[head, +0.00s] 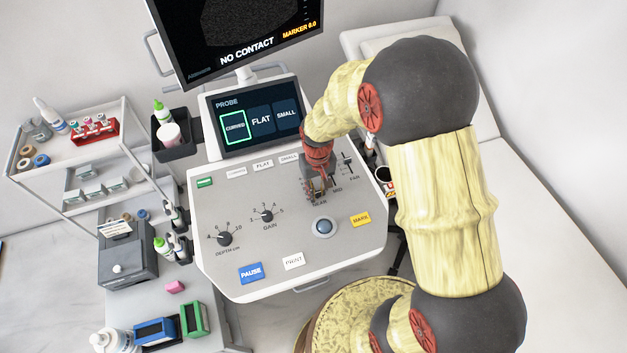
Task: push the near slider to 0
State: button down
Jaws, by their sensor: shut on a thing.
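The near slider (320,204) is the front-left one of three sliders on the right side of the grey console panel (297,217). My gripper (316,194) is down at this slider, with its fingers closed around the knob. The fingers hide the knob and most of the slot, so I cannot read the slider's setting. The mid slider beside it is partly hidden by my gripper. The far slider (347,162) stands to the right and behind, with its dark knob toward the upper part of its slot.
A trackball (324,227) and a yellow MARK key (360,219) lie in front of the sliders. The gain knob (266,215) is to the left. The probe touchscreen (258,119) rises behind. A cup (383,175) is at the console's right edge.

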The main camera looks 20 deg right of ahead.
aim_at(318, 194)
jog(key=shift+s, duration=0.25)
jog(key=c, duration=1.7)
grip_release()
jog(key=shift+o, duration=0.3)
jog(key=shift+r, duration=0.1)
notch_tip(318, 194, up, 12)
